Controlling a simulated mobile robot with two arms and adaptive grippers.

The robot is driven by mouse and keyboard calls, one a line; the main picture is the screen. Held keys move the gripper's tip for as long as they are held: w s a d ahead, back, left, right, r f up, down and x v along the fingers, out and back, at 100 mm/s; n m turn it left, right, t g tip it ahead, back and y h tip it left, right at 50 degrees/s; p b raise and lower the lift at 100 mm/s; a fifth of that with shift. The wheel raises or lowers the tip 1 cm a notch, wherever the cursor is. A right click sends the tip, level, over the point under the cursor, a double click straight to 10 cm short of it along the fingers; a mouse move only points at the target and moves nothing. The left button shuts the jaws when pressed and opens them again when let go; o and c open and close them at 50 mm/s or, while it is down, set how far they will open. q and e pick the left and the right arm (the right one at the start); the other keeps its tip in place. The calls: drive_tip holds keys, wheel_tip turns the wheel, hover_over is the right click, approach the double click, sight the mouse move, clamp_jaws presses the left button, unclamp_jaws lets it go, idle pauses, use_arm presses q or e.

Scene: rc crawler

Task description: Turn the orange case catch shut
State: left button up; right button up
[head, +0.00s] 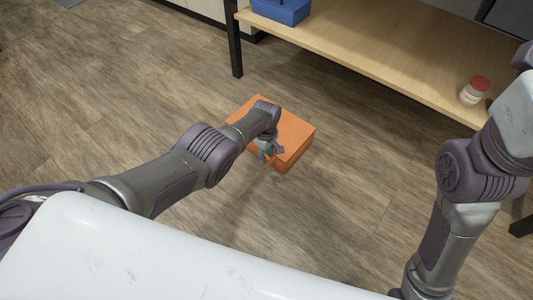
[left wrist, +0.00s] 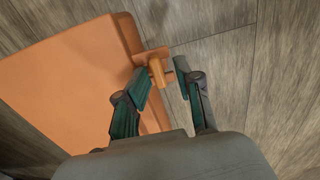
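The orange case (head: 296,127) lies on the wood floor in front of the low shelf, and its lid fills the left of the left wrist view (left wrist: 62,82). The orange catch (left wrist: 156,69) sticks out from the case's edge, with a small plate and a raised tab. My left gripper (head: 266,156) is at the case's near edge. In the left wrist view its two fingers (left wrist: 163,80) are apart, with the catch's tab at the gap between their tips. I cannot tell whether either finger touches it. My right gripper is not in view.
A light wooden shelf (head: 370,52) on dark legs stands behind the case. It holds a blue box (head: 282,10) and a white jar with a red lid (head: 474,91). The floor (head: 110,110) left of the case is clear.

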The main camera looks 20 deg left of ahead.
use_arm(q)
drive_tip(key=shift+d, duration=0.1)
drive_tip(key=shift+w+r, duration=0.1)
drive_tip(key=shift+r, duration=0.05)
drive_tip(key=shift+r, duration=3.85)
